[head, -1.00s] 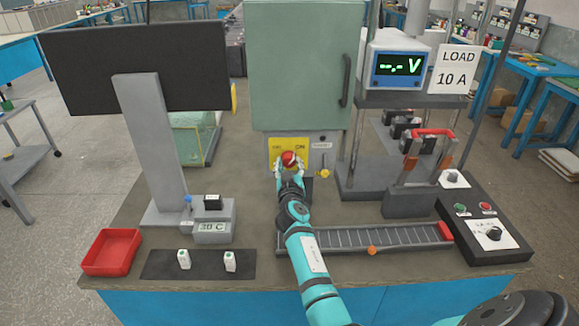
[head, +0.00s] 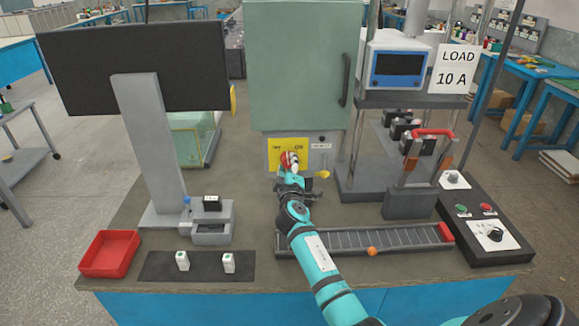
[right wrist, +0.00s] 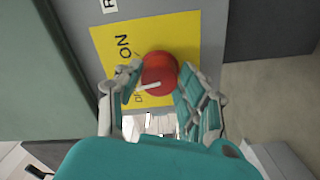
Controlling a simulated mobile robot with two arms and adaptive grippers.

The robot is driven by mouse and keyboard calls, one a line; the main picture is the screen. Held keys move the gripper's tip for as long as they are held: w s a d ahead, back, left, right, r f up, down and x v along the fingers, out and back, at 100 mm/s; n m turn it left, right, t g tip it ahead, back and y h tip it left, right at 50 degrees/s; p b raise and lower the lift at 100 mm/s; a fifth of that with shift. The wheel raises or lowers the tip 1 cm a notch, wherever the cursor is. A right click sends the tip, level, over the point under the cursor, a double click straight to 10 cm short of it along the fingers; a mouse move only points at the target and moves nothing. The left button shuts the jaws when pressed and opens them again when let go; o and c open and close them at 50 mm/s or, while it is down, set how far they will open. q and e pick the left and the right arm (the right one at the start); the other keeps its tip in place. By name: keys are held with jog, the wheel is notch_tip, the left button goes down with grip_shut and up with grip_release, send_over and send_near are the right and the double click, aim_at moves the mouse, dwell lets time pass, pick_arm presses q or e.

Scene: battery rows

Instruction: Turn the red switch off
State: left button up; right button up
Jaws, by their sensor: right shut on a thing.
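The red switch (head: 286,158) is a round red knob on a yellow plate (head: 274,149) below the green cabinet. In the right wrist view the red knob (right wrist: 160,70) has a white mark on its lower edge. The word ON is legible on the plate beside it; other lettering is partly hidden. My right gripper (head: 291,168) is at the knob, its fingers on either side and shut on it. The fingers also show in the right wrist view (right wrist: 157,88). My left gripper is not in view.
A meter (head: 398,68) with a dark screen stands at the right, near a load sign (head: 455,68). A roller track (head: 365,238), red tray (head: 110,254) and black control box (head: 490,235) occupy the front.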

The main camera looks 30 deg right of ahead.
jog(key=n, duration=0.4)
jog(key=shift+r+p, duration=0.1)
jog(key=shift+p, duration=0.3)
jog(key=shift+n, duration=1.6)
jog(key=shift+p, duration=0.3)
jog(key=o, duration=1.2)
jog(key=shift+a, duration=0.1)
jog(key=v, duration=1.2)
